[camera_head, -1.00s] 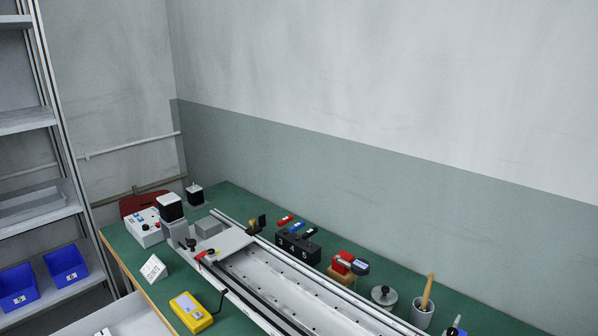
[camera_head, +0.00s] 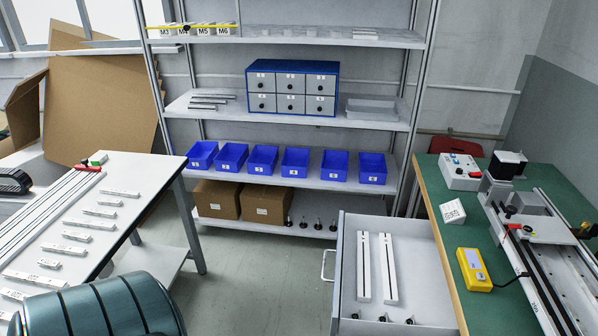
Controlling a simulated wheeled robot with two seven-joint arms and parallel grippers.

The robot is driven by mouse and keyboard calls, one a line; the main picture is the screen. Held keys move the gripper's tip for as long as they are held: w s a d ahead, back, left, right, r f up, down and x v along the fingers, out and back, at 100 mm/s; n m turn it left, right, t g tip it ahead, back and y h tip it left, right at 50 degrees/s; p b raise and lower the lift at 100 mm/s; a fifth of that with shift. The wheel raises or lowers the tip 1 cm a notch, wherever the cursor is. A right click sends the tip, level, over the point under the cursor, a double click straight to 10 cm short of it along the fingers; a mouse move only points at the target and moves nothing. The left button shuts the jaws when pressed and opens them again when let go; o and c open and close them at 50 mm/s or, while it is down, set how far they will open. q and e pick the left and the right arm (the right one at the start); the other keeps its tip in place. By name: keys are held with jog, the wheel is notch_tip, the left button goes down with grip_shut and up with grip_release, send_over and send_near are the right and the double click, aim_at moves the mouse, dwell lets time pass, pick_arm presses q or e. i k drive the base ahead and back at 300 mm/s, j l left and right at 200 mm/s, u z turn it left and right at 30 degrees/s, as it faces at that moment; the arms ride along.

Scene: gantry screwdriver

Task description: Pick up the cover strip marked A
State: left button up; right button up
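Two long, narrow white strips, a left one (camera_head: 363,270) and a right one (camera_head: 388,272), lie side by side in the open grey drawer (camera_head: 343,285) at bottom centre. Each has a small dark mark near its far end, too small to read. Several shorter white labelled strips (camera_head: 74,236) lie on the white table (camera_head: 135,170) at left. Their lettering is also too small to read, so I cannot tell which strip is marked A. Neither of my grippers is in view.
A shelf rack (camera_head: 300,180) with blue bins (camera_head: 263,160) and a drawer cabinet (camera_head: 290,88) stands behind. The green workbench (camera_head: 437,200) at right carries a yellow device (camera_head: 474,269) and a rail gantry (camera_head: 545,255). A teal ribbed object (camera_head: 100,305) fills the bottom left. Floor shows between table and drawer.

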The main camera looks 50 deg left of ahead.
aim_at(364, 269)
jog(key=k+j+u, duration=0.15)
jog(key=j+u, duration=0.25)
jog(key=k+j+u, duration=0.1)
jog(key=j+u, duration=0.25)
